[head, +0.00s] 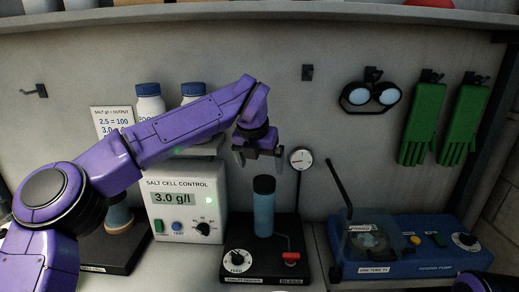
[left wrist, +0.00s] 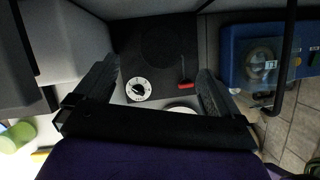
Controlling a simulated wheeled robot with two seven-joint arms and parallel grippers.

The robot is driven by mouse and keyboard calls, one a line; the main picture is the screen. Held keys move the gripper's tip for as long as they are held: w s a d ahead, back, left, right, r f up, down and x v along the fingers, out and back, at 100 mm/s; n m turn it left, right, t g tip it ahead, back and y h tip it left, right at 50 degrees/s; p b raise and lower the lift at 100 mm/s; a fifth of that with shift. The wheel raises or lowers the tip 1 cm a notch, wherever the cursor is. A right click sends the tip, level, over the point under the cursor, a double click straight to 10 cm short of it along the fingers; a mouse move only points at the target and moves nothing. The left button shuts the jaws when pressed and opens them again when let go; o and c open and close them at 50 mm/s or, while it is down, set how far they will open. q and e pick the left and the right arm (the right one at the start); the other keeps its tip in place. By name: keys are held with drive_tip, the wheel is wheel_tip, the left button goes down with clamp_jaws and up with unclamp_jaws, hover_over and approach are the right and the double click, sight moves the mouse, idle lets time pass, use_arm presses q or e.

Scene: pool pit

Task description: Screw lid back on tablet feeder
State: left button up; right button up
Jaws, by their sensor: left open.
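The tablet feeder (head: 236,259) is a black base with a FEED dial, a gauge and a red lever. A clear blue tube (head: 264,218) stands upright on it, with the black lid (head: 264,184) on its top. I cannot tell whether the lid is threaded tight. My left gripper (head: 260,157) is open and empty, above the lid and apart from it. In the left wrist view, its spread fingers (left wrist: 155,90) frame the feeder's dial and red lever; a dark round shape beyond them is too dim to identify surely. My right gripper is out of view.
The salt cell control box (head: 185,212), reading 3.0 g/l, stands left of the feeder, with white bottles (head: 149,103) behind. A blue pump unit (head: 410,246) with an upright black rod stands right. Goggles (head: 371,97) and green gloves (head: 424,122) hang on the wall.

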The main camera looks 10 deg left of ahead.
sight(264, 180)
use_arm(q)
drive_tip(key=p+x, duration=0.1)
drive_tip(key=x, duration=0.5)
drive_tip(key=shift+w+d+f, duration=0.1)
drive_tip(key=shift+w+f, duration=0.1)
drive_tip(key=shift+w, duration=0.15)
drive_tip(key=shift+f, duration=0.3)
drive_tip(key=shift+s, duration=0.1)
